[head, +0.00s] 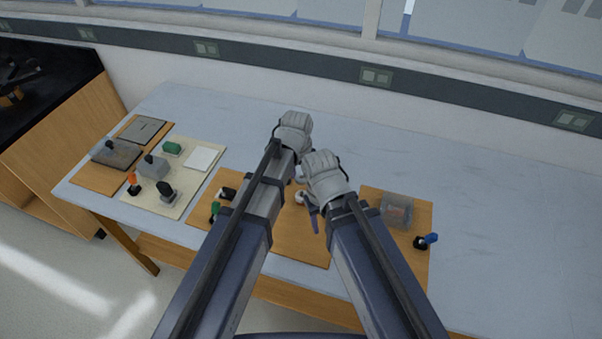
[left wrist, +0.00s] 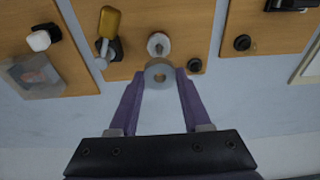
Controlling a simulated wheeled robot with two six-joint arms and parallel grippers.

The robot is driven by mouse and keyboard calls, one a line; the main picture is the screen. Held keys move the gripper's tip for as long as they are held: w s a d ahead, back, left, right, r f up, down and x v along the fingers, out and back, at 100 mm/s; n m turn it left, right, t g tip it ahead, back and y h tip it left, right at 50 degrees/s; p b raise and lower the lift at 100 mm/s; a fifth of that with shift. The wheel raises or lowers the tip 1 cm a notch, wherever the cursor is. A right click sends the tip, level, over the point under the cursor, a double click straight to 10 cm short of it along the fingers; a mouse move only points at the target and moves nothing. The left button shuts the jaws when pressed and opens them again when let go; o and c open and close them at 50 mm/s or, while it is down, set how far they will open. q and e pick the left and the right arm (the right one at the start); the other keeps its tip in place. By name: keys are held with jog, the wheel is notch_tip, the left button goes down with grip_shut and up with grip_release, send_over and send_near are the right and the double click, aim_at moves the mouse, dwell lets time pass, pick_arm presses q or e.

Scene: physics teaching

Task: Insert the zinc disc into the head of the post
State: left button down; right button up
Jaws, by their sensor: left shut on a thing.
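My left gripper (left wrist: 160,80) is shut on a pale grey disc (left wrist: 153,70), held between the tips of its two purple fingers. A post with a round white head (left wrist: 157,40) stands just beyond the disc in the left wrist view. The disc appears close to the head, but I cannot tell whether they touch. In the head view my left gripper (head: 299,175) is over the middle board, its fingertips mostly hidden. My right gripper (head: 314,210) is beside it on the right; a purple finger shows, and its jaw state is unclear.
The wooden middle board (head: 300,240) also carries small knobbed items. Several blocks and handled items stand on the left boards. The table's right side is clear.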

aim_at(302, 191)
pick_arm(q)
jog(key=shift+s, duration=0.15)
jog(key=shift+f+b, duration=2.1)
jog(key=shift+b, duration=0.05)
pick_arm(e)
jog(key=shift+f, duration=2.1)
pick_arm(q)
jog(key=shift+f+b, duration=1.65)
jog(key=shift+f, duration=0.05)
pick_arm(e)
jog(key=shift+f, duration=1.7)
pick_arm(q)
jog(key=shift+c, duration=1.4)
grip_release()
jog(key=shift+r, duration=0.15)
pick_arm(e)
jog(key=shift+r, duration=0.15)
